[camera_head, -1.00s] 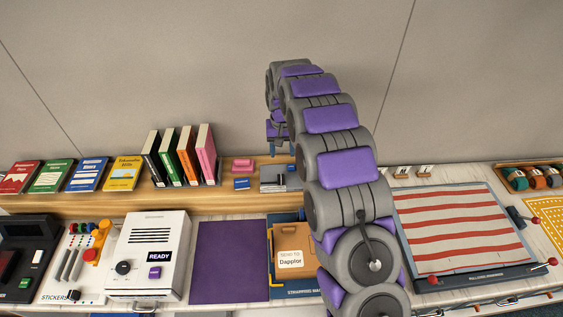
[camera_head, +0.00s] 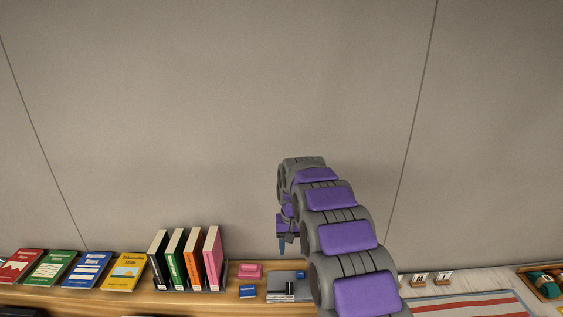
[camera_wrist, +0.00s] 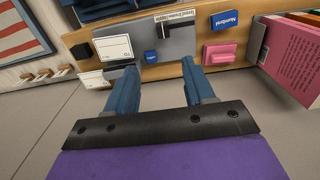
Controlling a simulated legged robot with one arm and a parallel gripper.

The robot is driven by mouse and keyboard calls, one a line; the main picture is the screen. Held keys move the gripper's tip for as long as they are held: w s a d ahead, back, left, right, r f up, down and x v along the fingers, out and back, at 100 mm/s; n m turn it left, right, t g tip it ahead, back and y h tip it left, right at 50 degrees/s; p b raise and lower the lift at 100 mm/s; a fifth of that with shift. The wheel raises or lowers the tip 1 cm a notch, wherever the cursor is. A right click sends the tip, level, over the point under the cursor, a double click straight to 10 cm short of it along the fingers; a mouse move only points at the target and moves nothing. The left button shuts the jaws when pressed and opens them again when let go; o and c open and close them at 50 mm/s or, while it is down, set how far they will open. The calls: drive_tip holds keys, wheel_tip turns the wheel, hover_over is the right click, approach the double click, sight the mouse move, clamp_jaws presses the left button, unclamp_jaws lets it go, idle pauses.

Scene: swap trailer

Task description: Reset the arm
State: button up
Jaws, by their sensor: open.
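My arm, grey with purple pads, rises from the bottom right of the head view and curves away toward the wall. My gripper (camera_head: 283,245) hangs at its far end, small and partly hidden by my wrist, just above the wooden shelf. In the wrist view my gripper (camera_wrist: 162,78) shows two blue fingers spread apart with nothing between them. Beyond the fingertips lie the shelf edge and a grey tray (camera_wrist: 158,62).
The wooden shelf (camera_head: 60,298) holds several flat books, upright books with a pink one (camera_head: 213,258) nearest my arm, a pink block (camera_head: 250,271) and a blue block (camera_head: 248,291). A striped board (camera_head: 480,308) lies at the right. The wall above is bare.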

drive_tip(key=s+d+r+g+b, duration=0.1)
drive_tip(key=s+d+r+b, duration=0.15)
drive_tip(key=s, duration=0.85)
drive_tip(key=s+d+r+b, duration=0.2)
drive_tip(key=s+d+r, duration=0.15)
drive_tip(key=s, duration=0.85)
drive_tip(key=s+d+f+b, duration=0.1)
drive_tip(key=s+f+b, duration=0.1)
drive_tip(key=s, duration=1)
drive_tip(key=s+d+f+b, duration=0.2)
drive_tip(key=s+f, duration=0.3)
drive_tip(key=s, duration=0.7)
drive_tip(key=shift+s+d+f+g, duration=0.2)
drive_tip(key=shift+s+d+g, duration=0.1)
drive_tip(key=shift+g, duration=0.1)
drive_tip(key=shift+c, duration=0.3)
